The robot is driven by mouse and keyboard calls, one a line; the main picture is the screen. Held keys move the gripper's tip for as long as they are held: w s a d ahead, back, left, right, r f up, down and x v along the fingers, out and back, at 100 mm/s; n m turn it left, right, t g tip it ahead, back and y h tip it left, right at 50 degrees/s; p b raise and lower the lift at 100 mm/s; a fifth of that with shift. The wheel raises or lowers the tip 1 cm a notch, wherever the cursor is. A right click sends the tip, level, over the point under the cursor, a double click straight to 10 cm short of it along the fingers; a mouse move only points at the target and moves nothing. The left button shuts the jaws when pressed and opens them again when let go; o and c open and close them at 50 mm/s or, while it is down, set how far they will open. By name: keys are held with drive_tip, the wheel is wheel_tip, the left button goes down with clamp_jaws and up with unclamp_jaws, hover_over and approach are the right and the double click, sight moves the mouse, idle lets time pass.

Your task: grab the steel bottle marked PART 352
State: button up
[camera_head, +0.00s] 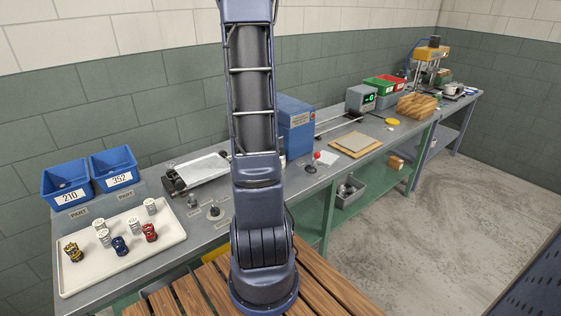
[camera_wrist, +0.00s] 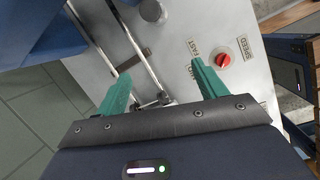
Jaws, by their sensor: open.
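Several small pale silver pieces, which may be the steel bottles, stand on a white tray (camera_head: 165,252) at the left in the head view. One silver piece (camera_head: 150,206) is near the tray's back edge and another (camera_head: 134,226) is in front of it. Their marks are too small to read, so I cannot tell which is PART 352. A blue bin labelled 352 (camera_head: 115,166) stands behind the tray. My gripper (camera_wrist: 162,85) shows in the wrist view with its two green fingers apart and nothing between them. It is over a grey machine surface, and no bottle shows there.
A blue bin labelled 210 (camera_head: 66,186) stands beside the 352 bin. Yellow-black (camera_head: 73,252), blue (camera_head: 120,246) and red (camera_head: 150,232) pieces share the tray. A blue box (camera_head: 296,125) stands on the bench. A red knob (camera_wrist: 222,59) and metal rods are near my fingers.

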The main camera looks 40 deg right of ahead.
drive_tip(key=d+f+n, duration=0.1)
drive_tip(key=d+f, duration=0.2)
drive_tip(key=f, duration=0.1)
drive_tip(key=d+f+n, duration=0.1)
drive_tip(key=d+f, duration=0.2)
drive_tip(key=f, duration=0.1)
drive_tip(key=d+f+n, duration=0.1)
drive_tip(key=d+f, duration=0.2)
drive_tip(key=f, duration=0.2)
drive_tip(key=shift+w+d+g, duration=0.1)
drive_tip(key=shift+d+g, duration=0.25)
drive_tip(key=shift+g, duration=0.05)
drive_tip(key=shift+s+x, duration=0.2)
drive_tip(key=shift+x, duration=2.35)
drive_tip(key=shift+d, duration=0.15)
drive_tip(key=shift+r, duration=0.1)
drive_tip(key=c, duration=1.2)
drive_tip(key=shift+c, duration=0.2)
drive_tip(key=shift+r, duration=0.1)
